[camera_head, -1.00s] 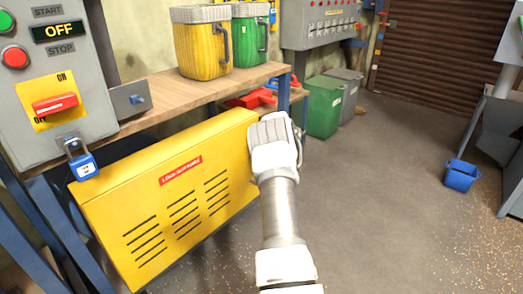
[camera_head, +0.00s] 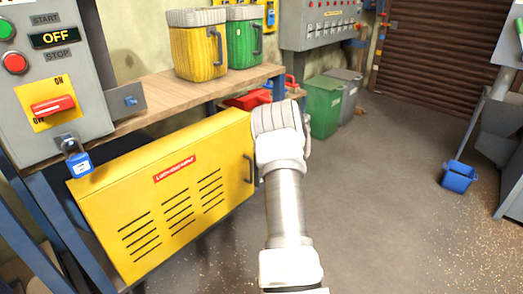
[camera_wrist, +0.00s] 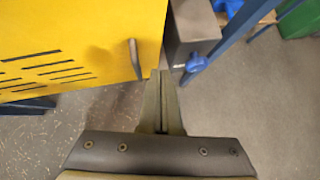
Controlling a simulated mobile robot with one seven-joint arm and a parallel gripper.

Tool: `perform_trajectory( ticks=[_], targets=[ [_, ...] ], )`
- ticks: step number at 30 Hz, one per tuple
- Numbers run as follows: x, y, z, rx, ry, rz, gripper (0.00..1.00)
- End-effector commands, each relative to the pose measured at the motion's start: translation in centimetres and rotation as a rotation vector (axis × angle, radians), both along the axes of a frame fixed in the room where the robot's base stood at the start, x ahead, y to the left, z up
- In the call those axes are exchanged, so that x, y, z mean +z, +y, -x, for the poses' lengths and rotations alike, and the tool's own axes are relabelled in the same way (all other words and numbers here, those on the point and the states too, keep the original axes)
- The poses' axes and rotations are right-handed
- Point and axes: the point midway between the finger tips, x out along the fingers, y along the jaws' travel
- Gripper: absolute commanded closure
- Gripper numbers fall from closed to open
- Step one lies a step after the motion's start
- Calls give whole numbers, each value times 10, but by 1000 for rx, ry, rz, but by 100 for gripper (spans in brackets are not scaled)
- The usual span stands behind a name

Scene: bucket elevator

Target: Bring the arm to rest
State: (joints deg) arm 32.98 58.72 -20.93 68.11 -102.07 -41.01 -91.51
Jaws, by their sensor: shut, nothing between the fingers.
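My arm (camera_head: 285,205) reaches forward in the head view, to the right of a yellow guard panel (camera_head: 160,205) with slots and a red label. The arm's far end hides my fingers in that view. In the wrist view my gripper (camera_wrist: 161,80) is shut and empty, its fingertips together. They point toward the gap between the yellow panel (camera_wrist: 70,50) and a grey box with a blue knob (camera_wrist: 195,63). The panel's handle (camera_wrist: 135,60) is close to the left of the fingers, apart from them in the picture.
A control box (camera_head: 45,85) reads OFF, with a blue padlock (camera_head: 79,163) below its red switch. Yellow (camera_head: 196,50) and green (camera_head: 244,42) containers stand on the wooden bench (camera_head: 150,100). A blue bucket (camera_head: 458,177) is on the floor at right. The middle floor is clear.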

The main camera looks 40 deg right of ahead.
Motion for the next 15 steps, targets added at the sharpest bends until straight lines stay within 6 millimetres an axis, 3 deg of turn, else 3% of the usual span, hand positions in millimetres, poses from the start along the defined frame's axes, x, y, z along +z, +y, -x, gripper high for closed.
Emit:
perform_trajectory(
  ticks=[1,6,15],
  targets=[
    [11,-2,8,-2,-1,-1,100],
    [26,-5,25,0,0,0,100],
    [32,-6,33,1,1,-1,100]
  ],
)
